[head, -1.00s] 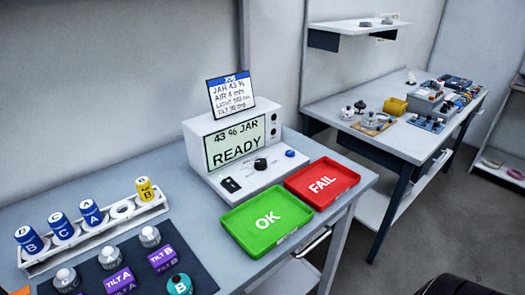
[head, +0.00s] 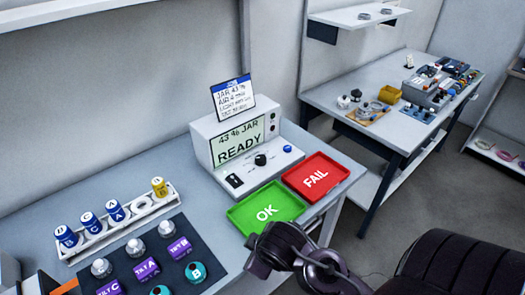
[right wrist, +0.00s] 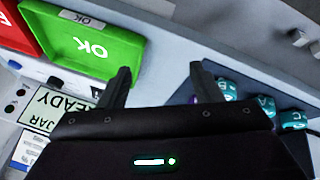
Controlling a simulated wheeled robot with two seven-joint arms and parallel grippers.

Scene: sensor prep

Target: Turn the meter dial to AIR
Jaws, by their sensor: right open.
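The white meter (head: 232,150) stands at the back of the bench, its screen reading "43 % JAR READY". Its black dial (head: 261,159) sits on the sloped front panel, between a black switch (head: 235,180) and a blue button (head: 287,149). The dial's setting is too small to read. My right arm shows in the head view at the lower right, in front of the green OK tray; its fingertips cannot be made out there. In the right wrist view my right gripper (right wrist: 158,85) is open and empty, above the bench near the OK tray. My left gripper is not in view.
A green OK tray (head: 242,217) and a red FAIL tray (head: 339,169) lie before the meter. A white rack (head: 84,246) of labelled jars and a dark mat (head: 123,263) with sensors are at left. A card stands on the meter. A second table (head: 335,98) is behind.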

